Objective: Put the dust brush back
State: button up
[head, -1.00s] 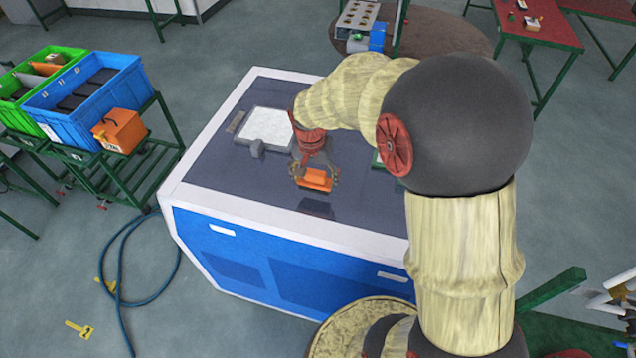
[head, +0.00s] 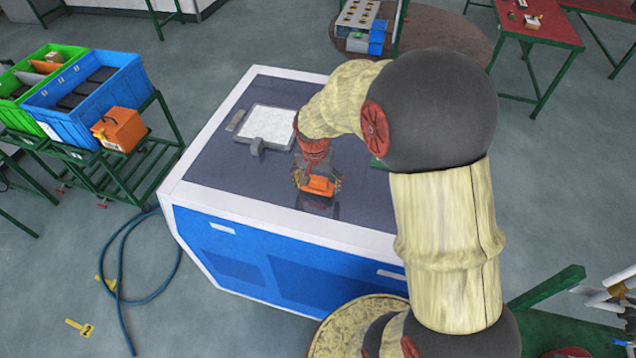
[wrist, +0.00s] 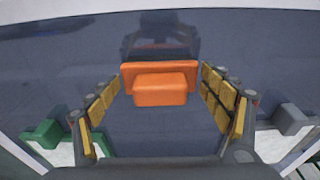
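The orange dust brush (head: 318,186) is between the fingers of my gripper (head: 317,182), over the dark glossy top of the blue-and-white cabinet (head: 225,170). In the wrist view the brush (wrist: 160,88) shows as an orange block with a wider back part. The yellow-padded fingers of my gripper (wrist: 160,82) flank it closely, their tips at the ends of the wide part. My gripper appears shut on it. The brush is very low over the top; I cannot tell whether it touches. Its underside is hidden.
A grey-framed white tray (head: 268,124) lies on the cabinet top, left of my gripper. The top's front left is clear. A blue crate (head: 95,95), a green crate (head: 50,62) and an orange box (head: 120,128) stand on a green rack at left. A hose (head: 125,270) lies on the floor.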

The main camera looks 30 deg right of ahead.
aim_at(316, 191)
jog(key=shift+o, duration=0.9)
jog(key=shift+r, duration=0.1)
jog(key=shift+r, duration=0.3)
notch_tip(316, 191, up, 12)
jog(key=s+a+f, duration=0.1)
jog(key=s+a+r+n+t, duration=0.1)
jog(key=s+a+r+n, duration=0.2)
jog(key=s, duration=0.3)
jog(key=s+a+r+n+t, duration=0.2)
jog(key=s+a+r+n, duration=0.1)
jog(key=s, duration=0.4)
jog(key=s+a+r+n+t+y, duration=0.1)
jog(key=s+a+r+n, duration=0.2)
jog(key=s+r, duration=0.2)
jog(key=shift+s+r, duration=0.15)
jog(key=shift+s, duration=0.55)
jog(key=shift+b, duration=0.3)
notch_tip(316, 191, down, 20)
jog(key=b, duration=2)
